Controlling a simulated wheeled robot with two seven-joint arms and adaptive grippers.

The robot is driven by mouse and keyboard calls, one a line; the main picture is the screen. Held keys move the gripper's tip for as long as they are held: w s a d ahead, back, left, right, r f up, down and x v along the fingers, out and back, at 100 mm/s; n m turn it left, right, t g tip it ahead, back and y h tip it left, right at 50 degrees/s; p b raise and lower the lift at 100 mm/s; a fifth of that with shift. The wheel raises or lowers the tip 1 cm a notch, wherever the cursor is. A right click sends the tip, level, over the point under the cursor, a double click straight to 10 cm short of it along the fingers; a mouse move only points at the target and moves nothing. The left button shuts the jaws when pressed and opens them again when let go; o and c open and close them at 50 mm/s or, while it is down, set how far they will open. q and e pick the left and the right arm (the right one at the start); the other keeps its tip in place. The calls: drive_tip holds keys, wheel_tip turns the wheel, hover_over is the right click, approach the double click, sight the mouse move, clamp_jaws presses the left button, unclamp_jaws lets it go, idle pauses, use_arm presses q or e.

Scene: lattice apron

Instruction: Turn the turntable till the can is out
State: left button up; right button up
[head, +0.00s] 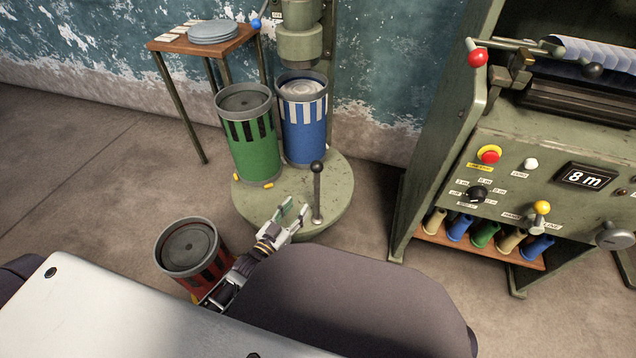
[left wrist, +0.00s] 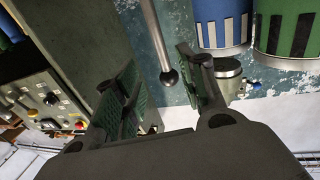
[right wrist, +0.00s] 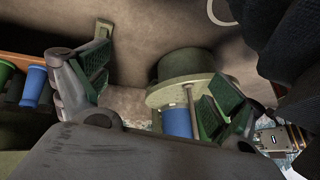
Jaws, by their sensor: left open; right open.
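The round green turntable (head: 290,200) carries a green can (head: 253,148) at its left and a blue can (head: 304,128) with white stripes at the back, under the machine's head (head: 299,42). An upright handle (head: 317,190) with a dark ball knob stands near the turntable's front edge. My left gripper (head: 291,213) is open just left of the handle. In the left wrist view the knob (left wrist: 169,77) shows between its fingers; contact cannot be told. My right gripper (right wrist: 158,60) is open, outside the head view; the turntable (right wrist: 178,91) shows beyond it.
A red can (head: 190,248) stands on the floor at front left, near my left arm. A small wooden table (head: 190,42) with grey discs is behind. At right stands a green machine (head: 560,145) with knobs, a display and a low shelf of coloured rolls (head: 484,234).

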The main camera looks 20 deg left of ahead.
sight(315, 183)
use_arm(q)
drive_tip(key=shift+w, duration=0.2)
use_arm(e)
drive_tip(key=shift+f, duration=0.15)
use_arm(q)
drive_tip(key=shift+b+x, duration=2.25)
drive_tip(key=shift+x, duration=3.4)
drive_tip(key=shift+w+d, duration=0.2)
drive_tip(key=shift+w, duration=0.35)
drive_tip(key=shift+w+d+b, duration=0.1)
drive_tip(key=shift+w+b, duration=0.25)
drive_tip(key=shift+w, duration=0.15)
use_arm(e)
drive_tip(key=shift+t+y, duration=0.5)
drive_tip(key=shift+w+a+f, duration=0.15)
drive_tip(key=shift+a+f, duration=0.05)
drive_tip(key=shift+f, duration=0.7)
drive_tip(key=shift+w+a+f, duration=0.1)
drive_tip(key=shift+a+f, duration=0.05)
drive_tip(key=shift+f, duration=0.75)
drive_tip(key=shift+w+a+f, duration=0.15)
drive_tip(key=shift+a+f, duration=0.05)
drive_tip(key=shift+f, duration=0.7)
use_arm(q)
drive_tip(key=shift+c, duration=0.3)
use_arm(e)
drive_tip(key=shift+s, duration=0.1)
